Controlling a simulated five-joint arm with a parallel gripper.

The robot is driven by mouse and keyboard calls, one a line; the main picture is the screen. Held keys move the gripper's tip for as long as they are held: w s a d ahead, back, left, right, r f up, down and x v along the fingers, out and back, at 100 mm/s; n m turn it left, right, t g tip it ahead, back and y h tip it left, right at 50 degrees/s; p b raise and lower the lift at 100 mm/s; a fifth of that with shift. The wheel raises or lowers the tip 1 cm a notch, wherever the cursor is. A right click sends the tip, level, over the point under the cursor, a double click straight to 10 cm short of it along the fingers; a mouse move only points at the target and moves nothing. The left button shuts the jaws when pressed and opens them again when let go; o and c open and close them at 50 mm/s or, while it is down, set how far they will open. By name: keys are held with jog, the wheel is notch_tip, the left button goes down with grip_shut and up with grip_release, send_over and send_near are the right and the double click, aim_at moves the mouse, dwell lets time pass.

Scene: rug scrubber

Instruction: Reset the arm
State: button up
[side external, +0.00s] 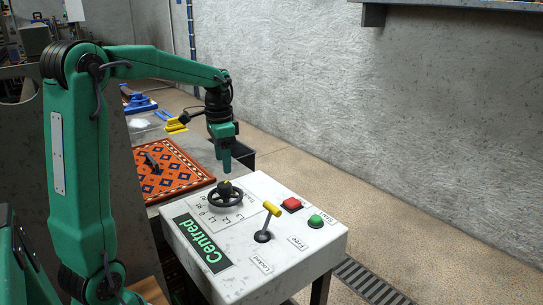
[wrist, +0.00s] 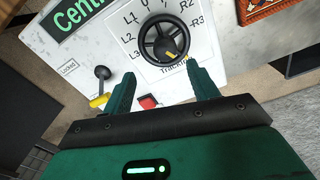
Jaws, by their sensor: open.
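My gripper (side external: 226,160) points down, open and empty, a little above the black handwheel (side external: 226,195) on the white control box (side external: 300,262). In the wrist view its two green fingers (wrist: 162,88) are spread apart below the handwheel (wrist: 167,40). A yellow mark on the wheel points to the lower right in that view, among labels such as L2, L3, R2 and R3. The green display (side external: 202,244) reads "Centred". A lever (side external: 267,222) with a yellow knob stands near the "Locked" and "Free" labels. A red button (side external: 292,204) and a green button (side external: 315,221) sit at the back right.
An orange patterned rug (side external: 185,180) with a dark tool (side external: 152,163) on it lies on a table left of the box. A yellow part (side external: 176,124) stands out beside my wrist. The floor right of the box is clear to the grey wall (side external: 400,120).

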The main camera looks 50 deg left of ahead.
jog(key=s+d+r+n+t, duration=0.1)
jog(key=s+d+t, duration=0.4)
jog(key=s+d, duration=0.9)
jog(key=shift+s+d+r+n, duration=0.15)
jog(key=shift+d+r+n, duration=0.2)
jog(key=shift+d+n, duration=1.1)
jog(key=shift+d+m, duration=0.55)
dwell(4.6)
